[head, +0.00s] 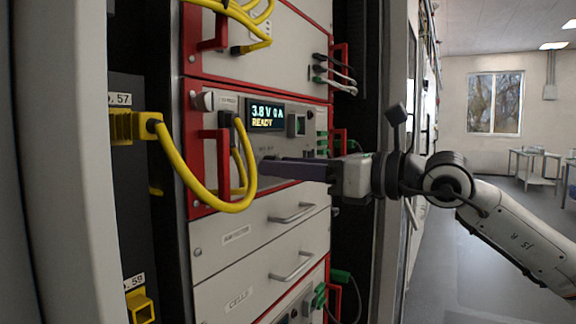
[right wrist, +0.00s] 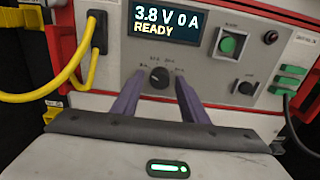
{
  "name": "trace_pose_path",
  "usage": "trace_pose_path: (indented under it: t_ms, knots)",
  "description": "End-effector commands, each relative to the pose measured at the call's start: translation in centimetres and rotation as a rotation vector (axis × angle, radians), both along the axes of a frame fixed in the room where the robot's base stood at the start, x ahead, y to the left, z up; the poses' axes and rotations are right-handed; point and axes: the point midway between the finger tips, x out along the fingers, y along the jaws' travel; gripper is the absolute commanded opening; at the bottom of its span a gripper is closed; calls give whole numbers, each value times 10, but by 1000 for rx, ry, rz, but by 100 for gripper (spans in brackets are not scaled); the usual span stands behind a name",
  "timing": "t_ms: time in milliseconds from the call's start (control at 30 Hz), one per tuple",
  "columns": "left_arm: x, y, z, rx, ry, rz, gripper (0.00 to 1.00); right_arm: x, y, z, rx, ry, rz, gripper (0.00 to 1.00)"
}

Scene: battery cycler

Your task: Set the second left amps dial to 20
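The cycler panel (head: 300,145) has a display (head: 266,114) reading "3.8 V 0 A" and "READY"; the display also shows in the right wrist view (right wrist: 166,21). Below it in that view is a round dark dial (right wrist: 160,77) with small scale marks that I cannot read with certainty. My right gripper (right wrist: 158,84) is open, with one purple finger on each side of the dial and visible gaps between. In the head view my right gripper (head: 266,168) reaches in from the right to the panel and hides the dial. My left gripper is not in view.
Yellow cables (head: 178,172) loop at the panel's left, beside a red handle (head: 224,165). A green button (right wrist: 228,44) and a smaller dark knob (right wrist: 246,88) sit right of the dial. Drawers (head: 262,232) lie below. The aisle floor at right is open.

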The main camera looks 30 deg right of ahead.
Motion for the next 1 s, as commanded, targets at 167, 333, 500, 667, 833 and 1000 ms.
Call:
trace_pose_path:
  t_ms: [167,333,500,667,833,1000]
  knots:
    - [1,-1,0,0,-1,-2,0,0,0,0,0,0,0,9]
    - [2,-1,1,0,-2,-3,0,0,0,0,3,2,0,3]
    - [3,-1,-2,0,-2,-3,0,0,0,-1,30,18,0,3]
    - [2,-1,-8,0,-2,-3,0,0,0,-1,98,56,1,3]
    - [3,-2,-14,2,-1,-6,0,0,0,-1,211,122,1,3]
    - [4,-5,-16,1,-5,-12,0,0,0,-1,348,203,1,3]
